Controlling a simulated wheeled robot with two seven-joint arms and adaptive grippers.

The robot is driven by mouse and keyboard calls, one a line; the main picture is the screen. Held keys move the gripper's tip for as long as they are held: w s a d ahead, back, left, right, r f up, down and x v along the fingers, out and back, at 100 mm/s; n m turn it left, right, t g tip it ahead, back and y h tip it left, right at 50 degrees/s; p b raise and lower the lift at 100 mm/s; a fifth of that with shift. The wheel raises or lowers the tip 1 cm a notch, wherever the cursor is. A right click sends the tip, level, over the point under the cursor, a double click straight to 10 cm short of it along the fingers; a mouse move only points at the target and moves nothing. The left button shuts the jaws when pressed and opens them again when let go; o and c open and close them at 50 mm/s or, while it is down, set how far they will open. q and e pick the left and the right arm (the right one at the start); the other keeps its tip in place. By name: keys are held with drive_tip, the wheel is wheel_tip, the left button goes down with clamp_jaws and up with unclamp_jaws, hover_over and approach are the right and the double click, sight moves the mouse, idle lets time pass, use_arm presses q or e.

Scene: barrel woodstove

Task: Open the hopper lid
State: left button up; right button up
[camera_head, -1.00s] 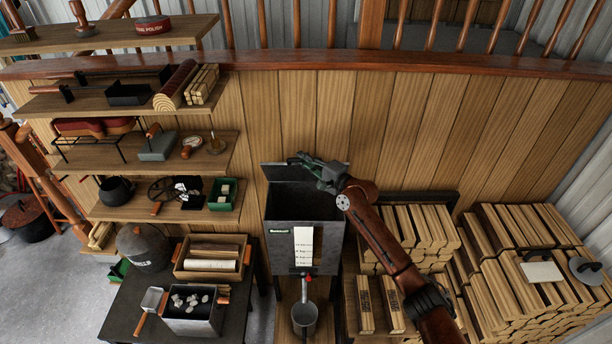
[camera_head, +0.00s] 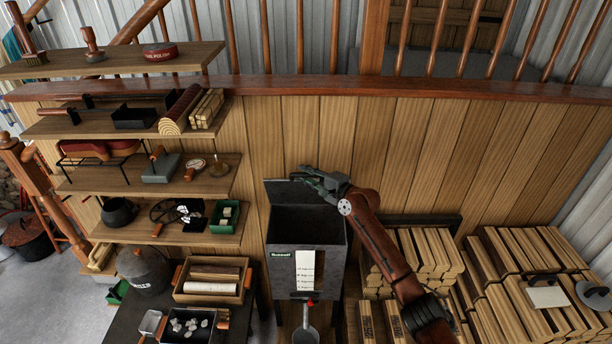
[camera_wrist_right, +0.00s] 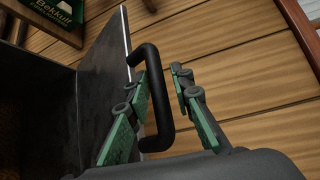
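The hopper (camera_head: 290,258) is a dark grey metal box in the middle of the head view, with its top open. Its lid (camera_head: 277,192) stands raised at the back edge. The lid also shows in the right wrist view (camera_wrist_right: 105,75), with a black bar handle (camera_wrist_right: 157,95) on its face. My right gripper (camera_head: 309,179) is at the lid's top in the head view. In the right wrist view its green-padded fingers (camera_wrist_right: 158,112) stand apart, one on each side of the handle, with a visible gap to the right finger. My left gripper is not in view.
Stacked firewood (camera_head: 535,275) lies right of the hopper. Shelves (camera_head: 90,180) with tools and pots are on the left, above a dark table with a wooden crate (camera_head: 212,298). A scoop-like cup (camera_head: 305,336) hangs below the hopper. A wood-plank wall (camera_head: 440,150) is behind.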

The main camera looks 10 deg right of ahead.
drive_tip(key=shift+f, duration=0.15)
drive_tip(key=shift+s+d, duration=0.2)
drive_tip(key=v, duration=1.1)
drive_tip(key=shift+s, duration=0.2)
drive_tip(key=shift+d, duration=0.15)
